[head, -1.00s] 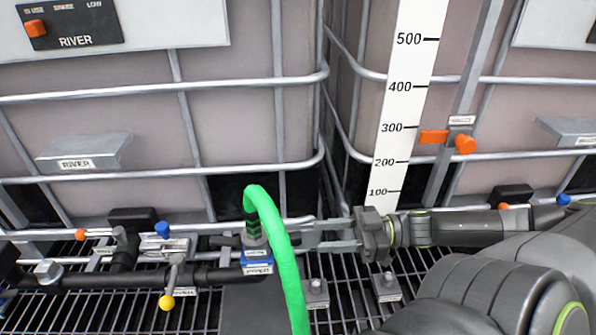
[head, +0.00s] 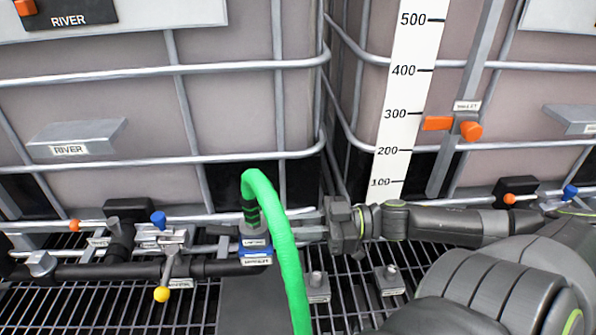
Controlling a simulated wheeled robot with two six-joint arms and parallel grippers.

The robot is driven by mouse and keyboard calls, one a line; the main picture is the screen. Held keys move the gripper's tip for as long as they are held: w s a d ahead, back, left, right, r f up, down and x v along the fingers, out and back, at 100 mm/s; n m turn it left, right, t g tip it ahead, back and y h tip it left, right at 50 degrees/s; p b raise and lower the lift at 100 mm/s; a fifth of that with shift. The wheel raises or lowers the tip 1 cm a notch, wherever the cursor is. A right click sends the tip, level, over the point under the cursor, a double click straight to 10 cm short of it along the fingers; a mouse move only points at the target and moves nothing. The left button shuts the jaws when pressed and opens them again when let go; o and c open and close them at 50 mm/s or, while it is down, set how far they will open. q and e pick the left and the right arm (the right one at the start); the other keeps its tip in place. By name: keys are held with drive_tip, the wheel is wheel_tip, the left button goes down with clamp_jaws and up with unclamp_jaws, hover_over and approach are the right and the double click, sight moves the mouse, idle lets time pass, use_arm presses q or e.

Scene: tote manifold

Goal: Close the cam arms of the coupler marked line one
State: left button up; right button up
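The coupler (head: 253,229) is a grey collar at the end of the green hose (head: 275,222), above a blue band with small white labels that I cannot read clearly. A dark arm (head: 222,232) sticks out sideways from its left side. The coupler's right side is partly hidden by the hose and my gripper. My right gripper (head: 298,224) comes in from the right, its two fingers pointing left at the coupler with a gap between them. Whether they touch a cam arm cannot be told. My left gripper is not in view.
A dark pipe (head: 210,268) with a yellow-knobbed lever (head: 162,293) and a blue-knobbed valve (head: 158,218) lies left of the coupler. Two grey blocks (head: 317,288) (head: 389,280) sit on the grating. Caged totes and a scale strip (head: 404,100) stand behind.

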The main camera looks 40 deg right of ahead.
sight(290, 225)
clamp_jaws()
drive_tip(key=shift+r, duration=0.1)
drive_tip(key=shift+a+r+g+h+p, duration=0.1)
drive_tip(key=shift+r+g+h+p, duration=0.4)
drive_tip(key=shift+g+h, duration=0.35)
drive_tip(key=shift+w+a+r+g+h+p, duration=0.15)
drive_tip(key=shift+r+g+h+p, duration=0.2)
drive_tip(key=shift+g+h, duration=0.55)
drive_tip(key=h, duration=0.1)
drive_tip(key=g, duration=0.1)
drive_tip(key=r+h, duration=0.1)
drive_tip(key=shift+w+a+g+h, duration=0.25)
drive_tip(key=shift+w+a+h, duration=0.05)
drive_tip(key=shift+h, duration=0.05)
drive_tip(key=shift+w+a+r+g+h, duration=0.2)
drive_tip(key=shift+a+r+g+h, duration=0.05)
drive_tip(key=shift+g+h, duration=0.4)
drive_tip(key=shift+w+a+r+g+h, duration=0.25)
drive_tip(key=shift+g+h, duration=0.3)
drive_tip(key=shift+h, duration=0.2)
drive_tip(key=shift+a, duration=0.1)
